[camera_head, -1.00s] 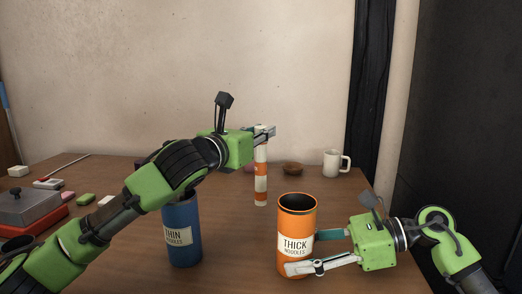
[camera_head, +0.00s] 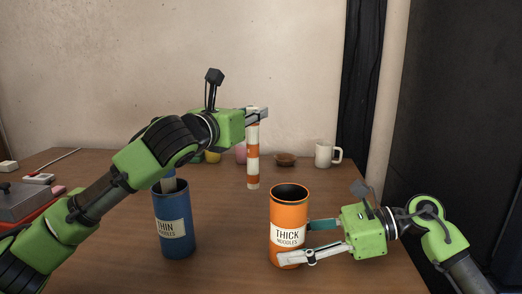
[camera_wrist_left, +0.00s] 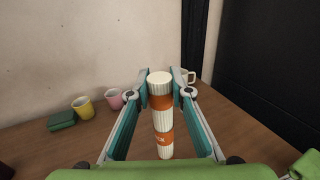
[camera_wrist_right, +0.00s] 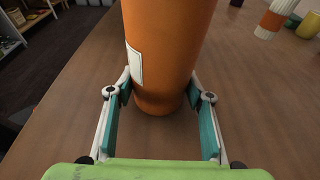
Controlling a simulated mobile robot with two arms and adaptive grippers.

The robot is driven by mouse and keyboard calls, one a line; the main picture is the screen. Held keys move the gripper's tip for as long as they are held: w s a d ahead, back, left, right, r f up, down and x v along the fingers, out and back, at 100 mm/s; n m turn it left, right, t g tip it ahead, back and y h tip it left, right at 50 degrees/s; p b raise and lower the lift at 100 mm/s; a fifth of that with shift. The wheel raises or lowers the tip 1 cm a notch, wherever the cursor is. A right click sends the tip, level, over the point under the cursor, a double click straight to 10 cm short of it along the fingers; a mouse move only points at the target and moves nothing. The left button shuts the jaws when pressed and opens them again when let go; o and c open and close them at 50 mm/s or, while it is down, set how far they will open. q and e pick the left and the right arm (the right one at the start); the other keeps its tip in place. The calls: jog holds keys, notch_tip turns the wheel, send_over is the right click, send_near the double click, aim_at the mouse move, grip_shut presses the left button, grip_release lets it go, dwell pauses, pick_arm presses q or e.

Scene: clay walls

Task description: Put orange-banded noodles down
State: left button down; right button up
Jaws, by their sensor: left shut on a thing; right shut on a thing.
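The orange-banded noodles (camera_head: 253,165) are a slim upright white bundle with orange bands. My left gripper (camera_head: 257,113) is shut on their upper part. In the left wrist view the noodles (camera_wrist_left: 162,118) stand between the two fingers. Whether their lower end touches the table cannot be told. My right gripper (camera_head: 303,240) is shut on the orange THICK NOODLES canister (camera_head: 289,212), which is upright and open at the top. In the right wrist view the canister (camera_wrist_right: 166,50) is between the fingers, low on its body.
A blue THIN NOODLES canister (camera_head: 174,220) with something pale in its mouth stands at left, partly behind my left arm. A grey lidded box (camera_head: 20,203) is at far left.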

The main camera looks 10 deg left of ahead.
aim_at(249, 141)
pick_arm(q)
jog(key=shift+f, duration=3.2)
jog(key=c, duration=2.2)
grip_release()
jog(key=shift+f, duration=0.1)
jog(key=o, duration=0.4)
jog(key=shift+c, duration=0.2)
